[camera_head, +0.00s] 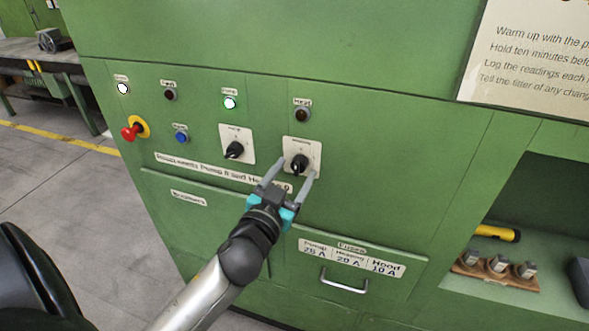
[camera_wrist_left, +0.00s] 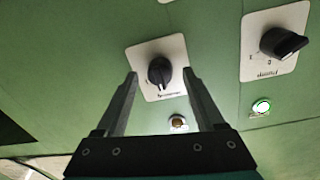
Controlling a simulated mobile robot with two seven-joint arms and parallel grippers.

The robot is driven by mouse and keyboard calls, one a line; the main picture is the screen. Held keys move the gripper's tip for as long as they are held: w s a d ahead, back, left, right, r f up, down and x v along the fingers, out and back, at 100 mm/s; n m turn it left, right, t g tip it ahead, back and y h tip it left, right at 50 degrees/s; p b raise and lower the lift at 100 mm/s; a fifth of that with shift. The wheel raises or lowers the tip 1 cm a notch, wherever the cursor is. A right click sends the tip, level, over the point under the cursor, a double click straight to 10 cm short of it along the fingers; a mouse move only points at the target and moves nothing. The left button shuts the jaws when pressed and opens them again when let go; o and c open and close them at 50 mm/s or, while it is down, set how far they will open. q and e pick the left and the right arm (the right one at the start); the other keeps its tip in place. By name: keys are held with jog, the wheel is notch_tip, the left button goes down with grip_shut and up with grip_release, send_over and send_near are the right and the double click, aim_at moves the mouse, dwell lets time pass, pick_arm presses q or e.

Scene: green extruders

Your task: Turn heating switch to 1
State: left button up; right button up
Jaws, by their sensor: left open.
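The heating switch (camera_head: 300,162) is a black rotary knob on a white plate, on the right of the green panel's control row. In the left wrist view the heating switch (camera_wrist_left: 159,72) shows between the two fingertips. My left gripper (camera_head: 291,174) is open, its fingers pointing at the knob from below. In the left wrist view my left gripper (camera_wrist_left: 160,76) has one finger on each side of the knob, with gaps. I cannot tell how far the tips are from the plate. The knob's setting is too small to read. My right gripper is not in view.
The similar pump switch (camera_head: 235,149) is left of the heating switch. The dark heat lamp (camera_head: 302,115) is above it, and a lit green-rimmed lamp (camera_head: 230,103) is further left. A red emergency button (camera_head: 131,132) is far left. A drawer handle (camera_head: 343,286) sticks out below.

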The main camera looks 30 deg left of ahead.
pick_arm(q)
jog(key=shift+w, duration=0.4)
grip_shut()
dwell(0.4)
